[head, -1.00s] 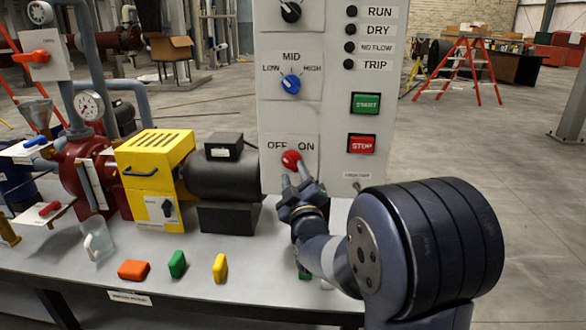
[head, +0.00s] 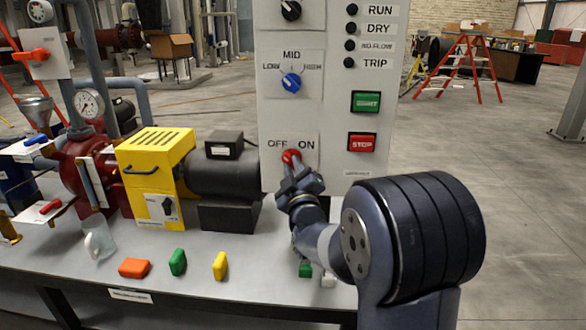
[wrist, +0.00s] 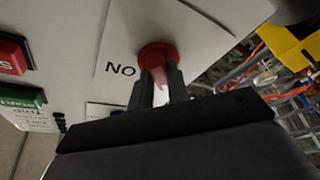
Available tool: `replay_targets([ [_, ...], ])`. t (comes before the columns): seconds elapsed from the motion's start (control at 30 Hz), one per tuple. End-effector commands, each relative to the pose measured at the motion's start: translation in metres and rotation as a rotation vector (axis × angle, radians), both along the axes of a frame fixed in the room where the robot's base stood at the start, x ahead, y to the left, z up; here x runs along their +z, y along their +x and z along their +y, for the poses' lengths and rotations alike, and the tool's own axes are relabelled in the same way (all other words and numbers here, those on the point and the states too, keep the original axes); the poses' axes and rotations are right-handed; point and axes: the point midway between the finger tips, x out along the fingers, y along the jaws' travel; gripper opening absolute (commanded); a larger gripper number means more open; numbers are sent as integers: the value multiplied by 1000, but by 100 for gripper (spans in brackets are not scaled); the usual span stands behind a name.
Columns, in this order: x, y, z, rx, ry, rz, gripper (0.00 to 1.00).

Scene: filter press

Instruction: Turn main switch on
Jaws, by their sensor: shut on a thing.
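The main switch is a red rotary knob (head: 290,156) low on the grey control panel (head: 333,210), between the OFF and ON labels. My gripper (head: 292,172) reaches up to it from below and is shut on the knob. In the wrist view the red knob (wrist: 158,58) sits between my gripper's two fingers (wrist: 160,88), with an ON label upside down beside it. The fingers and the wrist hide part of the knob, so its exact pointing direction is hard to tell.
Above are a blue selector knob (head: 291,82), a green START button (head: 366,102) and a red STOP button (head: 362,143). A yellow machine with a dark motor (head: 222,172) stands left of the panel. Small coloured blocks, including a yellow one (head: 220,266), lie on the bench.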

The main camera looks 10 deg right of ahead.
Motion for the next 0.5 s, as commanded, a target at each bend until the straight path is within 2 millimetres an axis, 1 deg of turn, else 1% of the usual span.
replay_targets([
  [0.3,-1,0,0,1,9,-4,0],
  [0.5,-5,0,1,1,69,-25,0],
])
